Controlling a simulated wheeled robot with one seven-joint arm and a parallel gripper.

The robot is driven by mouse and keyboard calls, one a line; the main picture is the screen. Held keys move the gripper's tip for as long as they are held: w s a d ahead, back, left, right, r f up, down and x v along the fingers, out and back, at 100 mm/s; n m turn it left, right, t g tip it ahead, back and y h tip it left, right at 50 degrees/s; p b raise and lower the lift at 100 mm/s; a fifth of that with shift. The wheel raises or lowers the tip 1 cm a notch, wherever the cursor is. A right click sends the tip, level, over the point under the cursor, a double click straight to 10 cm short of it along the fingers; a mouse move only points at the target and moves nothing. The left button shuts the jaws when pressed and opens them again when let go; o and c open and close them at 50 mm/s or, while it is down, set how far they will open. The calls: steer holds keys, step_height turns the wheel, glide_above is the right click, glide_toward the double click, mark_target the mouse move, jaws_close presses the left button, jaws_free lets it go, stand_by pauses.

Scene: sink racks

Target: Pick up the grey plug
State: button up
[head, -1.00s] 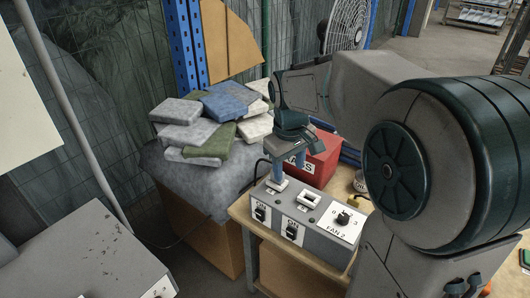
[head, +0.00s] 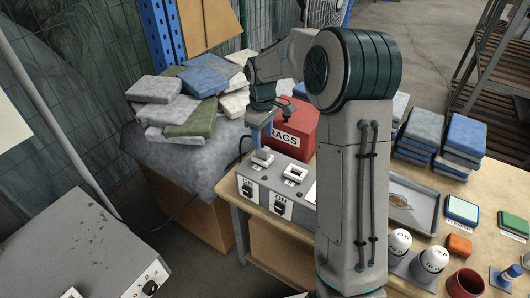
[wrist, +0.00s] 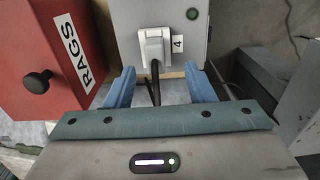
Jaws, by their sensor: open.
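A pale grey plug (wrist: 155,48) sits in a socket at the end of a grey control box, beside a label "4". Its dark cable runs down from it in the wrist view, between my fingers. My gripper (wrist: 160,88) is open, its blue fingers on either side of the cable, with nothing held. The fingertips appear just short of the plug body. In the head view my gripper (head: 260,131) hangs over the left end of the control box (head: 256,184), close to the plug (head: 262,157). My fingers and wrist partly hide that spot.
A red RAGS box (head: 291,122) stands close beside the control box and my gripper. Folded cloths (head: 190,100) are piled to the left. A metal tray (head: 412,205), cups and sponges occupy the bench to the right of my arm.

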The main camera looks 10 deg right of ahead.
mark_target(263, 147)
steer(key=shift+w+d+f+p, duration=0.1)
steer(key=shift+w+f+p, duration=0.05)
steer(key=shift+f, duration=0.95)
steer(key=shift+w+a+f+p, duration=0.1)
steer(key=shift+f+p, duration=0.05)
steer(key=shift+f, duration=1)
steer(key=shift+w+d+f+p, duration=0.1)
steer(key=shift+w+f+p, duration=0.05)
steer(key=shift+f, duration=0.95)
jaws_close()
